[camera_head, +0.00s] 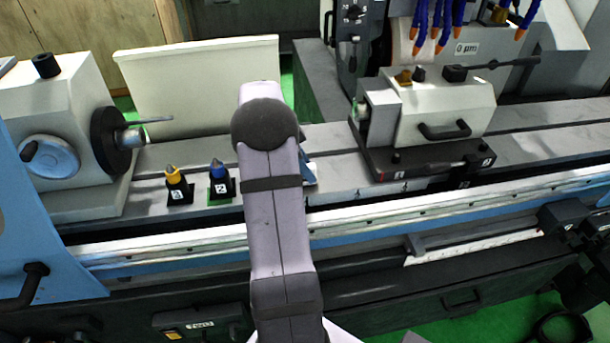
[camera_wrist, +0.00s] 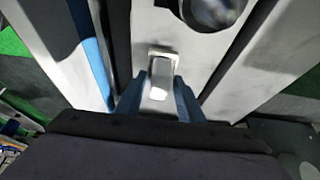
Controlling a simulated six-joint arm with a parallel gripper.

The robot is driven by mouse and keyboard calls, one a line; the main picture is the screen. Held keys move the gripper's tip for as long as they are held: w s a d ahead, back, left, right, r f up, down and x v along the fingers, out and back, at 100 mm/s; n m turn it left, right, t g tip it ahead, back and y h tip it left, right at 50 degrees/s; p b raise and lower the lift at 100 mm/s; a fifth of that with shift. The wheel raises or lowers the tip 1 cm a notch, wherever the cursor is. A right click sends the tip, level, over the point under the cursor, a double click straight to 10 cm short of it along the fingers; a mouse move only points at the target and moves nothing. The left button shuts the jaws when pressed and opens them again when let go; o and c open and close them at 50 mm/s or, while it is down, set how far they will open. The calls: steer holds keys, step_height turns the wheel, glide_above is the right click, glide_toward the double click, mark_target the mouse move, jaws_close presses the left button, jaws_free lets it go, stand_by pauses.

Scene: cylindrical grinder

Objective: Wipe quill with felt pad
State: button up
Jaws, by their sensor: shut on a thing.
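My gripper (camera_wrist: 159,97) has two blue fingers shut on a small pale block (camera_wrist: 161,72), which seems to be the felt pad. In the head view my arm hides most of the gripper and the pad; only a bluish bit of the gripper (camera_head: 308,172) shows over the machine table. The white tailstock-like unit (camera_head: 440,104) stands to the right of the gripper. A short silver round end at its left face (camera_head: 360,108) looks like the quill, and the gripper is apart from it. A dark round part (camera_wrist: 208,10) shows at the top of the wrist view; I cannot tell which part it is.
A white workhead (camera_head: 62,95) with a black disc (camera_head: 110,141) stands on the left. A yellow-topped centre (camera_head: 176,184) and a blue-topped centre (camera_head: 219,180) sit in small black holders left of my arm. The table between arm and tailstock (camera_head: 335,165) is clear. Blue nozzles (camera_head: 440,25) hang at upper right.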

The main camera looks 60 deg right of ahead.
steer(key=shift+r+p, duration=2.45)
steer(key=shift+r, duration=2.15)
steer(key=s+d+r+n+t+p, duration=0.2)
steer(key=d+r+n+p, duration=0.3)
steer(key=d+r+n, duration=0.3)
steer(key=s+d+r+n+t+p, duration=0.3)
steer(key=d+r+n+t+p, duration=0.1)
steer(key=d+r+n, duration=0.4)
steer(key=shift+d+n+t+p, duration=0.4)
steer(key=shift+d+n+t, duration=0.2)
steer(key=shift+d+n, duration=0.5)
steer(key=shift+s+d, duration=0.1)
steer(key=shift+f, duration=0.1)
steer(key=shift+f+b, duration=2.3)
steer(key=shift+f, duration=1.05)
